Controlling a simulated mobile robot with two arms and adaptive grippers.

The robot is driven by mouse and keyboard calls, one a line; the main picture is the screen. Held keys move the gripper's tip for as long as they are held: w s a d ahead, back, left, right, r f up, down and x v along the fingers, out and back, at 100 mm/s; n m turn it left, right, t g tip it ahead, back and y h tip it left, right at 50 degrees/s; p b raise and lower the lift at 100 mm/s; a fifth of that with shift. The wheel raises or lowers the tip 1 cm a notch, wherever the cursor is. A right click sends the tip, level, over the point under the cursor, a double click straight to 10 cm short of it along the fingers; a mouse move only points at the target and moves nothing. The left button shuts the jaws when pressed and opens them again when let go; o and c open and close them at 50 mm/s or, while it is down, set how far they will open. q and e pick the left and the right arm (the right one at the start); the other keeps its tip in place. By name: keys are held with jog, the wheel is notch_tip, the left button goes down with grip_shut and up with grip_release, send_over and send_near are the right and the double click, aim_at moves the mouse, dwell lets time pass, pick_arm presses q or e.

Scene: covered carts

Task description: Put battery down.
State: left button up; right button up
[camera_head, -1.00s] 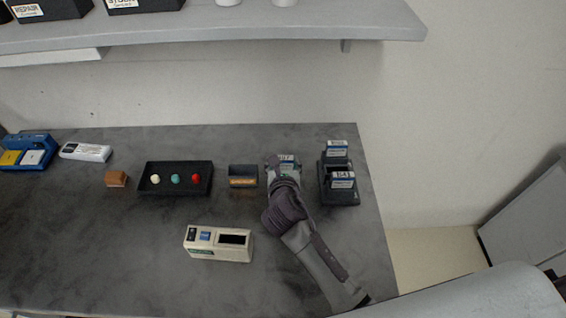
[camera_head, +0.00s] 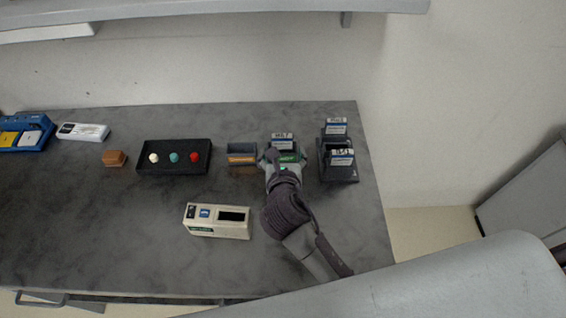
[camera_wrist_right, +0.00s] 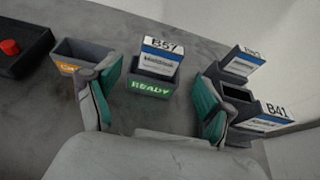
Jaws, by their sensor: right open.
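A battery labelled B57 (camera_wrist_right: 157,60) stands upright in a dark holder with a green READY label (camera_wrist_right: 150,88). In the head view the battery (camera_head: 282,143) stands at the right of the table. My right gripper (camera_wrist_right: 154,80) is open, with its teal-padded fingers apart on either side of the READY holder and clear of the battery. It also shows in the head view (camera_head: 285,163), just in front of the holder. My left gripper is out of view.
Left of it is an empty holder with an orange label (camera_head: 241,153). To the right, a dark rack (camera_head: 338,172) holds two batteries, one marked B41 (camera_wrist_right: 262,115). A beige tester (camera_head: 217,221) stands in front, and a black tray with coloured knobs (camera_head: 174,167) farther left.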

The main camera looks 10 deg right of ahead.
jog(key=v, duration=0.5)
jog(key=shift+s, duration=0.1)
dwell(0.5)
